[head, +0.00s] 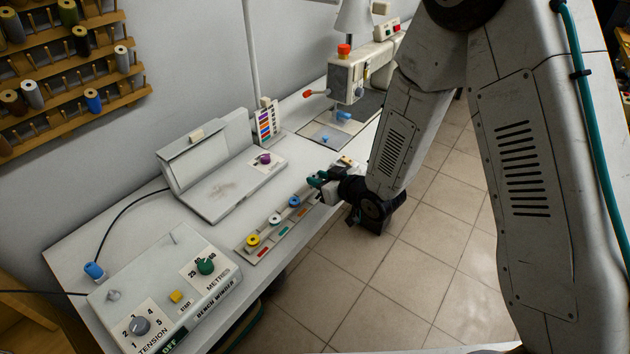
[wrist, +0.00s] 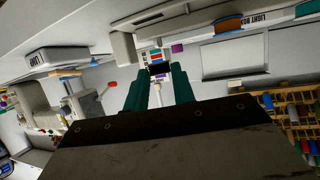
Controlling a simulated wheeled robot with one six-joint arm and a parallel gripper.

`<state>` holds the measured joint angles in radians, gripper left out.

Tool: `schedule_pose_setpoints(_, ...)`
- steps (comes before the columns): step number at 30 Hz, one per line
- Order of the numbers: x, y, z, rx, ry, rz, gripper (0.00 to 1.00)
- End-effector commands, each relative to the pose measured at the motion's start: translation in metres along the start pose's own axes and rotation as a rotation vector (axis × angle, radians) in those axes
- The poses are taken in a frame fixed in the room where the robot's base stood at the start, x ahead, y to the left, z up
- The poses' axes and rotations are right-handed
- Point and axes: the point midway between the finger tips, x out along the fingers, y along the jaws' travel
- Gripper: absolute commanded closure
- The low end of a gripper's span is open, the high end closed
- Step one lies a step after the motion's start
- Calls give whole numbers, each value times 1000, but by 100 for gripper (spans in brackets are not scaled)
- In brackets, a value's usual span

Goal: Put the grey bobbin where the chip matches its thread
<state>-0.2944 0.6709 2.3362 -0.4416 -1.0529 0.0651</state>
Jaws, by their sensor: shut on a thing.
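My gripper (head: 318,181) has teal fingers and is at the right end of the bobbin rack on the bench. In the wrist view the gripper (wrist: 160,80) is shut on a small dark thing at its fingertips, which looks like the grey bobbin (wrist: 160,68); its thread is too dark and small to make out. The long pale bobbin rack (head: 243,250) holds a yellow bobbin (head: 252,240), a pale bobbin (head: 274,218) and a blue bobbin (head: 295,201). Coloured chips line its front edge, among them a red chip (head: 262,252) and a green chip (head: 283,231). My gripper hides the rack's right end.
A bench winder (head: 165,290) with knobs stands at the front left. A light box (head: 215,185) with a raised lid is behind the rack. A colour card (head: 266,122) and a sewing machine (head: 365,75) stand farther back. Thread spools (head: 33,94) hang on the wall.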

Motion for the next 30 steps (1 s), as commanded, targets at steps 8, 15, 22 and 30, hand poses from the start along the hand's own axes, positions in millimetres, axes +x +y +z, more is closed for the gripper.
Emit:
schedule_pose_setpoints(8, 9, -6, 11, -6, 4, -8, 96)
schedule_pose_setpoints(15, 9, -4, 15, -4, 2, -6, 96)
schedule_pose_setpoints(22, 9, -3, 17, -4, 2, -4, 53)
schedule_pose_setpoints(30, 8, -3, 14, -4, 4, -4, 53)
